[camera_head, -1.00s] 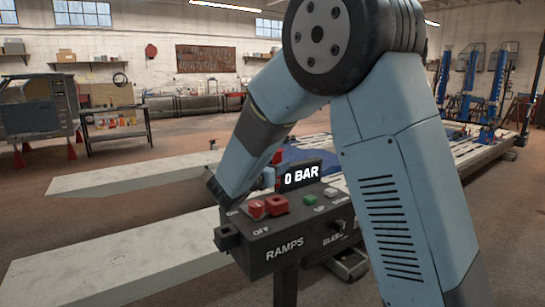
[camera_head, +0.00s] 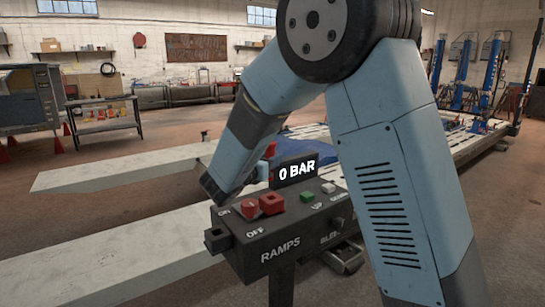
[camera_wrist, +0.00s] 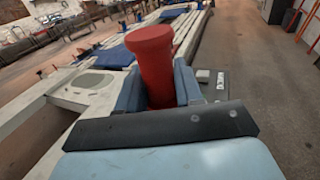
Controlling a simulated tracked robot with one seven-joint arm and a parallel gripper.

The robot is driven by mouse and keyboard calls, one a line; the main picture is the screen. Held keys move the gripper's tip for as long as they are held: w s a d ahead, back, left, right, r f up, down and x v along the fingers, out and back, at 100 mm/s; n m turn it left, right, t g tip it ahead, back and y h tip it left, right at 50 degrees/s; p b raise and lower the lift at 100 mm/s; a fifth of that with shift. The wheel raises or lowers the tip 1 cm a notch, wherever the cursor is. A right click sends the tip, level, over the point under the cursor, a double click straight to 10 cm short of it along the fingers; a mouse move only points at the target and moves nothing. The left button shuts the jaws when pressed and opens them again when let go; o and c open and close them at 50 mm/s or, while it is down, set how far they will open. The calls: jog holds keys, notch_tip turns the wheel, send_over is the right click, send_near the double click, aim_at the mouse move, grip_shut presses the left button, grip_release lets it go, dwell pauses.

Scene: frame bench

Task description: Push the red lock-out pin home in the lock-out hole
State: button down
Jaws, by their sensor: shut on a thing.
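The red lock-out pin (camera_wrist: 152,62) stands between the two blue jaws of my gripper (camera_wrist: 158,85) in the wrist view. My gripper is shut on it, and its thick round head rises above the jaws. The pin's lower end is hidden behind the jaws and the wrist. In the head view a small red piece (camera_head: 270,150), seemingly the pin, shows over a blue jaw (camera_head: 262,170) just behind the control box, beside the display. I cannot make out the lock-out hole in either view, nor whether the pin touches anything.
A dark control box (camera_head: 275,235) marked RAMPS stands close in front, with red controls (camera_head: 268,204), a green button (camera_head: 307,197) and a display (camera_head: 296,171) reading 0 BAR. Pale ramps (camera_head: 120,166) lie behind it.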

jog(key=shift+d+f, duration=0.1)
jog(key=shift+f, duration=2.25)
jog(key=shift+f, duration=1.55)
jog(key=shift+r, duration=0.15)
jog(key=shift+r, duration=1.15)
jog(key=shift+f, duration=1.25)
dwell(1.2)
jog(key=c, duration=0.7)
grip_release()
jog(key=shift+s, duration=0.1)
